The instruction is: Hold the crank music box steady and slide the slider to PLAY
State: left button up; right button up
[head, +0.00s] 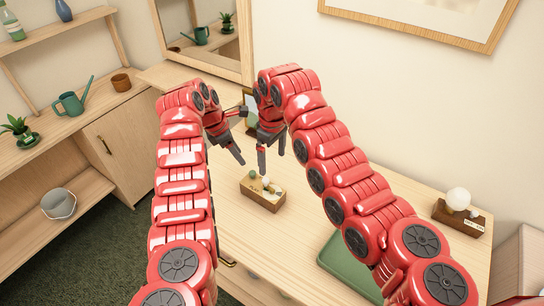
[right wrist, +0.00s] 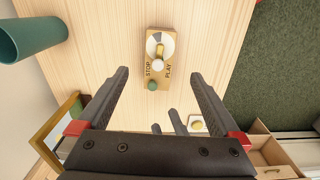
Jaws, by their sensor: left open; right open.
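The crank music box (head: 260,203) is a small wooden box on the wooden cabinet top. In the right wrist view the music box (right wrist: 151,36) shows a pale round plate, a brass crank with a white knob (right wrist: 158,65), and the words STOP and PLAY. A green slider knob (right wrist: 152,86) sits at the edge nearest my gripper, on the STOP side. My right gripper (head: 271,153) is open and empty above and behind the box, its fingertips apart from it. My left gripper (head: 240,134) is open and empty, behind and left of the box.
A small picture frame (head: 249,98) stands behind the grippers, and a teal cylinder (right wrist: 35,38) shows in the right wrist view. A green tray (head: 345,268) lies at the front right. A globe lamp on a wooden block (head: 459,217) stands farther right. The top around the box is clear.

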aim_at(272, 190)
notch_tip(272, 190, down, 17)
jog(key=shift+f, duration=0.15)
dwell(0.4)
